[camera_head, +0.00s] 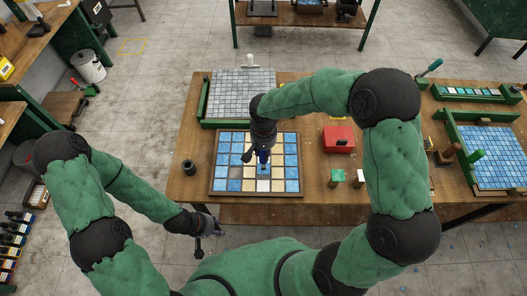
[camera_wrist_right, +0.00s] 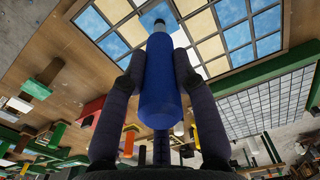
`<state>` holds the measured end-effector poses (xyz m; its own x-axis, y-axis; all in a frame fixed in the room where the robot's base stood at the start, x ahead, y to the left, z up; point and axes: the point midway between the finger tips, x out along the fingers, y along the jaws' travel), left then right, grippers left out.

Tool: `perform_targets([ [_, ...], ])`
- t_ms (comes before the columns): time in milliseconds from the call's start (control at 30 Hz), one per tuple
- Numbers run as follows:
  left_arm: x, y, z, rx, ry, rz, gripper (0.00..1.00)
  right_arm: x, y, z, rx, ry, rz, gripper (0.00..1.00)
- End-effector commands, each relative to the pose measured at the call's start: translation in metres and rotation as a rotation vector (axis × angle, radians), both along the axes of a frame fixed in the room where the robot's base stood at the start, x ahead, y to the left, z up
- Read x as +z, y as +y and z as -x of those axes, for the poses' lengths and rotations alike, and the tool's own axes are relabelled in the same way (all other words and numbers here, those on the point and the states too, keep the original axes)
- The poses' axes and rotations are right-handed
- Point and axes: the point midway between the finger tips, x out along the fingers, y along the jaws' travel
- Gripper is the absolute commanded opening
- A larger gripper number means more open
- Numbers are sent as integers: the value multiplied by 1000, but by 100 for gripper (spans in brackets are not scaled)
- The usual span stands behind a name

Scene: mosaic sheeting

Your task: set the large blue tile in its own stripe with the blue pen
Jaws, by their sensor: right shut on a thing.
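My right gripper (camera_head: 262,152) is shut on the blue pen (camera_wrist_right: 160,85), which lies between both fingers in the right wrist view. The pen (camera_head: 263,160) points down over the framed mosaic panel (camera_head: 212,180), which has stripes of blue and cream cells. A light blue square (camera_wrist_right: 155,16) shows at the pen's pale tip; I cannot tell whether it hangs from the tip or lies in the panel. In the head view, arm and gripper hide part of the panel. My left gripper (camera_head: 211,232) looks open and empty, off the table's front left edge.
A grey tile sheet (camera_head: 229,90) lies behind the panel, with green rails. A dark cup (camera_head: 189,167) stands left. A red box (camera_head: 338,138) and small blocks with green (camera_head: 337,176) and white tops stand right. Another blue mosaic (camera_head: 492,155) lies far right.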

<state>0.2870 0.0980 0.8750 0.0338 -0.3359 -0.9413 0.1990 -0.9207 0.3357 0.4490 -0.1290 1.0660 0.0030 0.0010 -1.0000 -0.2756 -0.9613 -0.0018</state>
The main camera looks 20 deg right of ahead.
Motion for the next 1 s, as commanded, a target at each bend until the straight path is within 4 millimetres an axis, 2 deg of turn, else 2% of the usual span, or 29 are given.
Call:
perform_targets([
  [533, 17, 0, 0, 0, 0, 0, 40, 30, 0, -1, 0, -2, -1, 0],
  [1000, 17, 0, 0, 0, 0, 0, 40, 30, 0, 0, 0, -1, -1, 0],
])
